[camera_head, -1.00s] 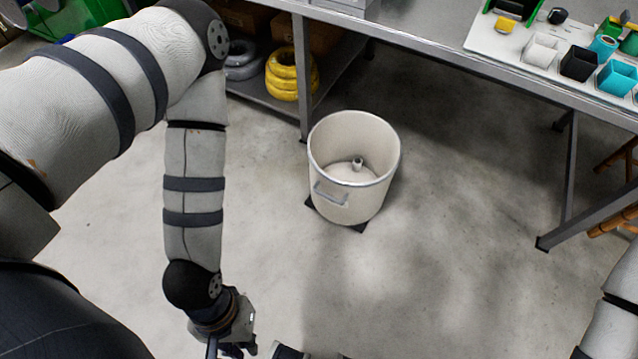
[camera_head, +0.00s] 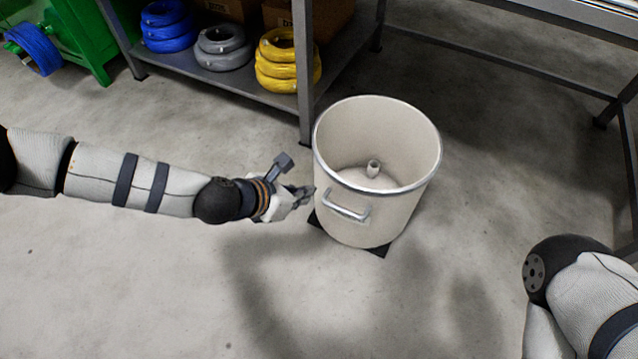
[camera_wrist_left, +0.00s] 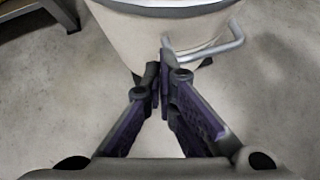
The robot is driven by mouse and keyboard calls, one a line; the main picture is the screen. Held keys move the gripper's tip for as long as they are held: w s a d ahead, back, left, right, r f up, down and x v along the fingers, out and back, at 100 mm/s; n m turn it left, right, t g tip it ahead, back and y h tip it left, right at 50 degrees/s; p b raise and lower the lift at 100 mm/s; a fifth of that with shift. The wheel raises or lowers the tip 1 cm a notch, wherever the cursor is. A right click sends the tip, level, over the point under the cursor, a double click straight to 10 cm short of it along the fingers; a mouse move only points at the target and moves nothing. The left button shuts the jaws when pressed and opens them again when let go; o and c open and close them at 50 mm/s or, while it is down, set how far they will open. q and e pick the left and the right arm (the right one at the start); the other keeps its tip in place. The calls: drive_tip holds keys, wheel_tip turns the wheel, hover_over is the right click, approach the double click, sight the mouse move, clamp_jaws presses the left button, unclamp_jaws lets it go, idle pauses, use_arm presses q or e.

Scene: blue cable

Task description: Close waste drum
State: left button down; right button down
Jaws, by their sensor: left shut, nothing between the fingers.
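The waste drum (camera_head: 385,215) is a cream, round, open-topped bin standing on the floor in the head view. No lid is on it. A small grey cylindrical thing (camera_head: 373,168) stands inside. A metal handle (camera_head: 345,207) sticks out from its front wall. My left gripper (camera_head: 308,192) is just left of the drum, close to its wall near the handle. In the left wrist view its fingers (camera_wrist_left: 160,85) are shut and empty, with the drum wall and handle (camera_wrist_left: 205,47) just ahead. I cannot tell if they touch. My right gripper is out of view.
A workbench with a lower shelf (camera_head: 240,85) stands behind the drum. Blue, grey and yellow cable coils (camera_head: 285,65) lie on that shelf. A bench leg (camera_head: 304,80) rises just behind the drum's left side. The floor in front is clear.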

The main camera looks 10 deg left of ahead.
use_arm(q)
drive_tip(key=w+d, duration=0.1)
drive_tip(key=w, duration=0.1)
drive_tip(key=w+d+f+b, duration=0.1)
drive_tip(key=shift+w+d, duration=0.35)
drive_tip(key=shift+d, duration=0.05)
drive_tip(key=shift+w+d, duration=0.1)
drive_tip(key=shift+w, duration=0.05)
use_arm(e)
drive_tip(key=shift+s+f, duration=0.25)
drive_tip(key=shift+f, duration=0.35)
use_arm(q)
drive_tip(key=shift+w, duration=0.1)
